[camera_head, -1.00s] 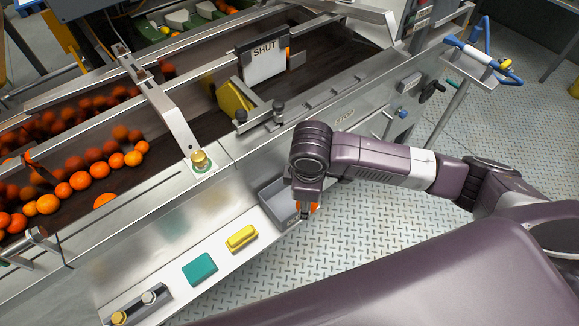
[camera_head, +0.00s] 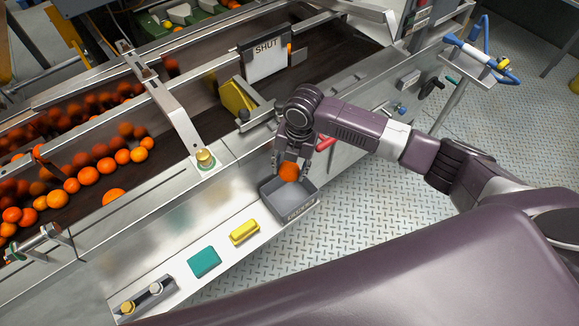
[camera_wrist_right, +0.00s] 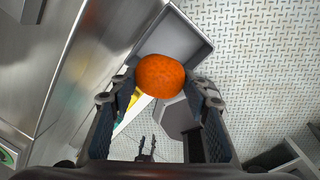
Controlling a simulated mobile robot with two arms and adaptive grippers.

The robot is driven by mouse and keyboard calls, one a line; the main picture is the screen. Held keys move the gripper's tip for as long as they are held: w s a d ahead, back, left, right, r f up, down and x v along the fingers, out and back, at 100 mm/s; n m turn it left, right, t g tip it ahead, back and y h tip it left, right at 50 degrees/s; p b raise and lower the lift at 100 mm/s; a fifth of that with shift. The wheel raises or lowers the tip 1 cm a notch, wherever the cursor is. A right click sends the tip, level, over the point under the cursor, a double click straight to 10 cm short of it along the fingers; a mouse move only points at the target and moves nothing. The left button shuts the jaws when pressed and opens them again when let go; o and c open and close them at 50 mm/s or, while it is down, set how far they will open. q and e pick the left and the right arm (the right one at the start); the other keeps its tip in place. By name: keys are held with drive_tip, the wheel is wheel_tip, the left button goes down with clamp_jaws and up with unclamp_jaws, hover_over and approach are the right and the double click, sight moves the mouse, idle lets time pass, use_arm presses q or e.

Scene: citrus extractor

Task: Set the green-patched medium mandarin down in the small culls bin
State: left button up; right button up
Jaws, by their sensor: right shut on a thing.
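The mandarin (camera_head: 288,172) is orange; no green patch shows on its visible side. My right gripper (camera_head: 291,168) is shut on it, and in the right wrist view the mandarin (camera_wrist_right: 160,76) sits between the two fingertips (camera_wrist_right: 160,88). The small grey culls bin (camera_head: 300,208) stands at the end of the white ledge, with a label on its front. The mandarin is held above the bin's back part. In the right wrist view the bin (camera_wrist_right: 190,36) shows behind the mandarin, partly hidden by it. My left gripper is not clearly visible.
A yellow block (camera_head: 244,232) and a teal block (camera_head: 204,261) lie on the white ledge (camera_head: 222,243) left of the bin. The conveyor (camera_head: 75,205) beyond carries many oranges. A grey holder with knobs (camera_head: 149,297) lies at the ledge's near end. Patterned floor (camera_head: 380,215) is open to the right.

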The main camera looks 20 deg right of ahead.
idle(0.3)
drive_tip(key=shift+r+p, duration=0.15)
drive_tip(key=shift+p, duration=0.15)
wheel_tip(320, 180, down, 11)
drive_tip(key=b, duration=0.6)
drive_tip(key=shift+f, duration=0.25)
drive_tip(key=shift+f+b, duration=1.05)
drive_tip(key=shift+f, duration=0.45)
drive_tip(key=o, duration=1.3)
